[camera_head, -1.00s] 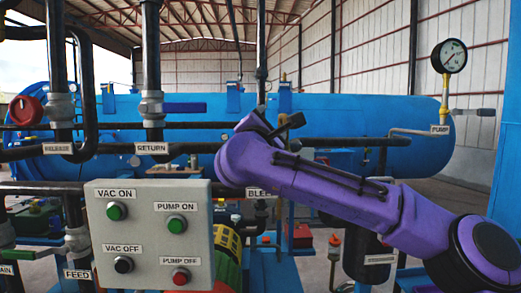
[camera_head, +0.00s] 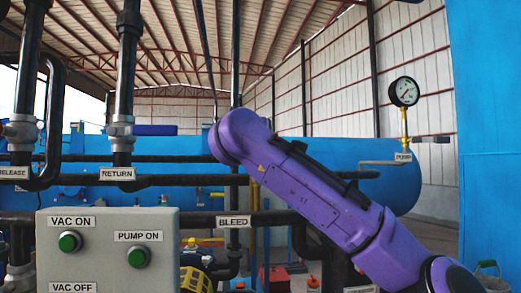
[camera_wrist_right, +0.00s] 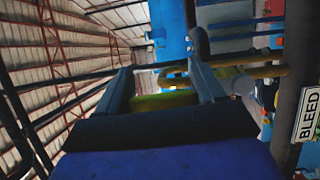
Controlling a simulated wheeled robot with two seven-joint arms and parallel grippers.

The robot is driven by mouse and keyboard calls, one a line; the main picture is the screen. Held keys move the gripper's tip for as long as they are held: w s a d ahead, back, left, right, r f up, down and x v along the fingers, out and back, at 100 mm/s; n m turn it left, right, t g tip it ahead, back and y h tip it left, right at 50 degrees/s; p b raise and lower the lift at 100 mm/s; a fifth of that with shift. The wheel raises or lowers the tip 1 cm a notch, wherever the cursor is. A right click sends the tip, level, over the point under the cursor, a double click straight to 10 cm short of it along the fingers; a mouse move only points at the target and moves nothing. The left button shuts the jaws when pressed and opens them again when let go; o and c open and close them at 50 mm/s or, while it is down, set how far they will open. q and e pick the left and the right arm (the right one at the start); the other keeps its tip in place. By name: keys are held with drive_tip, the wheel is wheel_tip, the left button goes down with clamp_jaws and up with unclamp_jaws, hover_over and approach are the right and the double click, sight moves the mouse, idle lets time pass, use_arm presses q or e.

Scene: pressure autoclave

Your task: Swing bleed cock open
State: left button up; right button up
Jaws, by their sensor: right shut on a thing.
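The bleed line carries a white BLEED label (camera_head: 233,221) in the head view. The label also shows at the right edge of the right wrist view (camera_wrist_right: 310,117). My right gripper (camera_wrist_right: 165,85) has its two dark fingers on either side of a yellow handle (camera_wrist_right: 165,101), and it is shut on it. A bent yellow pipe piece (camera_wrist_right: 250,72) shows just beyond the fingers. In the head view my purple right arm hides the gripper and the handle. My left gripper is in neither view.
A grey button panel (camera_head: 108,250) stands at lower left. A pressure gauge (camera_head: 405,92) stands at right. A dark pipe (camera_wrist_right: 300,130) runs beside the wrist.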

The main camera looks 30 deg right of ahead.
drive_tip(key=shift+d+f, duration=0.1)
idle(0.5)
drive_tip(key=o, duration=1.2)
drive_tip(key=shift+c, duration=0.2)
drive_tip(key=shift+s+d, duration=0.1)
drive_tip(key=shift+s, duration=0.05)
drive_tip(key=b+v, duration=0.3)
drive_tip(key=v, duration=0.7)
drive_tip(key=shift+s+a, duration=0.2)
